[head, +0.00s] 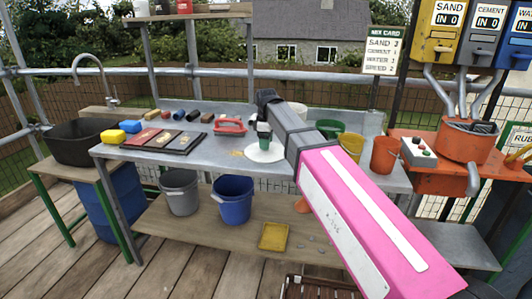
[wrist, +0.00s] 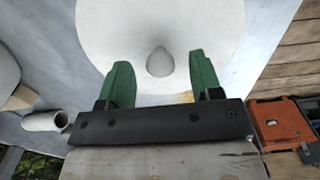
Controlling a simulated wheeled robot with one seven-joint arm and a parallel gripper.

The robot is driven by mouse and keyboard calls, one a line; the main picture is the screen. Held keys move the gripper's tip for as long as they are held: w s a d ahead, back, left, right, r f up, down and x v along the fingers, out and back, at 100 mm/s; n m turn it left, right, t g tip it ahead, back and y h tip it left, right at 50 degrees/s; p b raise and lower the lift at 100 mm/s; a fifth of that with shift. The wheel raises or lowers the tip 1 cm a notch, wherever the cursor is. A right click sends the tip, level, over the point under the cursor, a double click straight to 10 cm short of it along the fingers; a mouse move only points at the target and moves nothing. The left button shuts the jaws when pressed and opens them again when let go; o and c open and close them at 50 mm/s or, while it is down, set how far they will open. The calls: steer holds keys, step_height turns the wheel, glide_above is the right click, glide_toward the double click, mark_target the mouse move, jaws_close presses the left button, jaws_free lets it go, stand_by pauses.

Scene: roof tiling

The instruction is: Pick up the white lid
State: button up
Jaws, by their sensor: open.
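The white lid (head: 265,152) lies flat on the grey metal workbench (head: 228,148). In the wrist view the lid (wrist: 105,40) fills the upper middle, with a small raised knob (wrist: 160,62) at its centre. My gripper (head: 264,140) points down over the lid. Its green fingers (wrist: 160,80) are spread apart, one on each side of the knob, with nothing between them touching. I cannot tell how far the fingertips are above the lid. My pink and grey arm hides part of the bench to the right of the lid.
A red float (head: 231,126), dark sample boards (head: 180,141) and sponges (head: 113,136) are to the left. Green (head: 329,128), yellow (head: 352,146) and orange (head: 385,155) buckets stand to the right. A mixer (head: 467,140) is further right. Grey (head: 180,192) and blue (head: 232,200) buckets stand on the lower shelf.

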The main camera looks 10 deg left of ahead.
step_height(320, 180, down, 2)
steer(key=c, duration=1)
steer(key=shift+r, duration=0.2)
